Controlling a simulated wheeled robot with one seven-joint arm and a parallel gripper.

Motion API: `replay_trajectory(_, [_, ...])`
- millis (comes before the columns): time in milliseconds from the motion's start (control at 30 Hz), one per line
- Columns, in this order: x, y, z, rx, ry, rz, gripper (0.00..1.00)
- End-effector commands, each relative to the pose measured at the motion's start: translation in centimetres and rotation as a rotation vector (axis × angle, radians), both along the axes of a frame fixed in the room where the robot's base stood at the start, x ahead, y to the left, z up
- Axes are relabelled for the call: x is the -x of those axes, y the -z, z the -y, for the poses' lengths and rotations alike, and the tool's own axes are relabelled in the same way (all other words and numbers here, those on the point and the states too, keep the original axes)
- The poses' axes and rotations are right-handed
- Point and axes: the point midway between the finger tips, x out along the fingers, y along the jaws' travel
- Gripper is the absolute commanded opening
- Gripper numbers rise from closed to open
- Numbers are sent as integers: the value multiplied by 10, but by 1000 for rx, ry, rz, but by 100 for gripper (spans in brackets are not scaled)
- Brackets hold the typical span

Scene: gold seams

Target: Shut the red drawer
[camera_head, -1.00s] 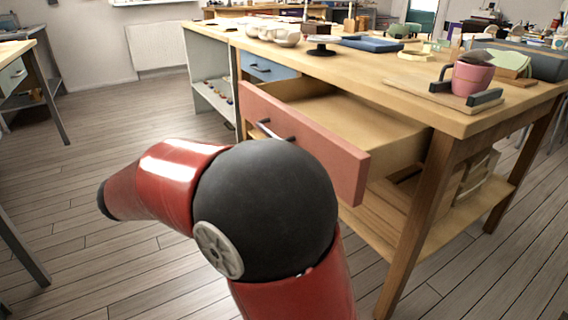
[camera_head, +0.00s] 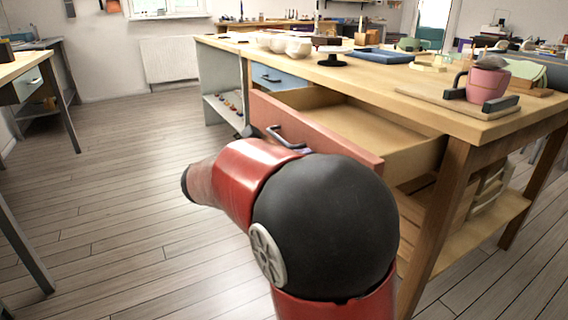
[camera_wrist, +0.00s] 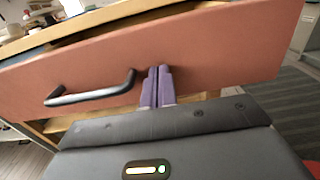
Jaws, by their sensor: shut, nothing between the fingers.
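The red drawer (camera_head: 336,137) stands pulled out of the wooden workbench, its open inside visible from above. Its front fills much of the wrist view (camera_wrist: 215,50), with a dark bar handle (camera_wrist: 92,93) left of my fingers. The handle also shows in the head view (camera_head: 284,138). My gripper (camera_wrist: 159,72) is shut and empty, its purple fingertips at the drawer front just right of the handle. Whether they touch the front I cannot tell. In the head view my arm hides most of the gripper and the drawer front's lower part.
A blue drawer (camera_head: 279,77) beside the red one looks shut. The workbench top (camera_head: 430,100) carries bowls, a pink mug (camera_head: 487,80) on a board, and a blue tray (camera_head: 380,56). Open wooden floor (camera_head: 150,190) lies to the left. Another table (camera_head: 25,75) stands at far left.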

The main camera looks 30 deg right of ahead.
Motion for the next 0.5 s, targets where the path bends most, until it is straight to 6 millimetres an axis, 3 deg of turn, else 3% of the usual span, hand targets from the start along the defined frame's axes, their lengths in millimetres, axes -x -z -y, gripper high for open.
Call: replay_trajectory(500, [0, -1, 7, 0, 2, 0, 0])
